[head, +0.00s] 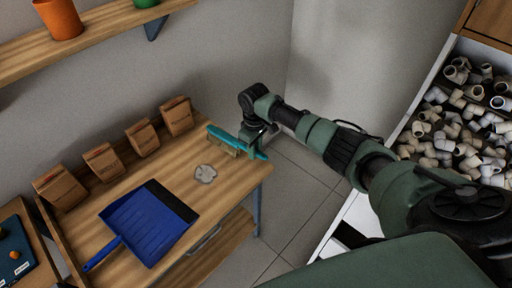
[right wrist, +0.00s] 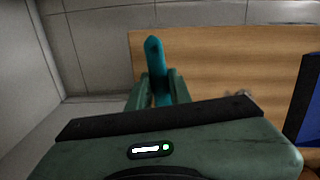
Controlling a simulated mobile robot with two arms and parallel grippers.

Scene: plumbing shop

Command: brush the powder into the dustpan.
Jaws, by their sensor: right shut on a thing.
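The blue dustpan (head: 150,222) lies on the wooden table (head: 170,166), its handle toward the lower left. The grey-white powder (head: 205,174) is a small patch to the right of the dustpan, near the table's right part. My right gripper (head: 253,150) is shut on the teal brush (head: 226,138) at the table's right end, beyond the powder. The brush handle also shows between the fingers in the right wrist view (right wrist: 155,62). The dustpan's edge shows at the right there (right wrist: 303,105), and the powder is mostly hidden behind my gripper. My left gripper is not in view.
Several brown paper bags (head: 103,162) stand along the table's back edge by the wall. A wooden shelf (head: 100,30) with an orange pot (head: 59,18) hangs above. A drawer of white pipe fittings (head: 455,130) is at the right. The table between powder and dustpan is clear.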

